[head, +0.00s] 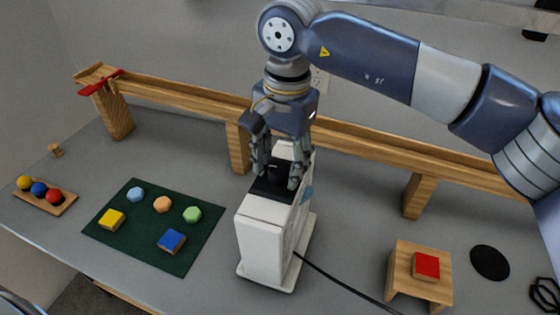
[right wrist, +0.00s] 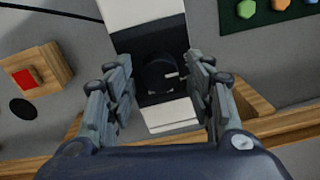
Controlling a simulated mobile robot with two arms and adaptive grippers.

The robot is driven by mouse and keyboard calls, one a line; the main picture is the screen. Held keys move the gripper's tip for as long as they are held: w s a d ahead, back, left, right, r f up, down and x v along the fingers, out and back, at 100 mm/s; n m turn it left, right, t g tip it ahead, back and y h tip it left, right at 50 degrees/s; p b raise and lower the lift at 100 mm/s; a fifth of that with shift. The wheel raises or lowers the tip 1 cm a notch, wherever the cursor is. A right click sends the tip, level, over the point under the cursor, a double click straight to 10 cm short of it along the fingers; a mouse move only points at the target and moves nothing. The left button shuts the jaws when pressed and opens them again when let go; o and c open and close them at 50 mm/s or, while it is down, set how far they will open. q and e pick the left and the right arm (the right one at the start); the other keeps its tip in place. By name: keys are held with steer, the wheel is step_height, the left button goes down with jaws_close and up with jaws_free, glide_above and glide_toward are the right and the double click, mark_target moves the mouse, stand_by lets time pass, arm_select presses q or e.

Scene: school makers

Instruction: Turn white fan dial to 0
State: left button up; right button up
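The white fan (head: 262,243) stands upright on the grey table in the middle of the head view. Its black dial (right wrist: 162,75) sits on a dark panel on the fan's top, with a light pointer mark toward the right in the right wrist view. No numbers are readable. My right gripper (head: 275,172) points down over the panel. In the right wrist view its fingers (right wrist: 160,82) are spread on either side of the dial with gaps, apart from it. In the head view the fingers partly hide the dial. My left gripper is not in view.
A wooden rail (head: 350,143) on posts runs behind the fan. A green mat (head: 138,238) with colored blocks lies to the left. A small wooden stand (head: 405,265) with a red block (head: 427,266) is at the right. A black cable (head: 340,281) trails from the fan.

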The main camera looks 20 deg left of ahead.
mark_target(284, 170)
stand_by(0.3)
step_height(284, 170, up, 12)
steer(key=shift+s+d, duration=0.15)
steer(key=shift+d, duration=0.25)
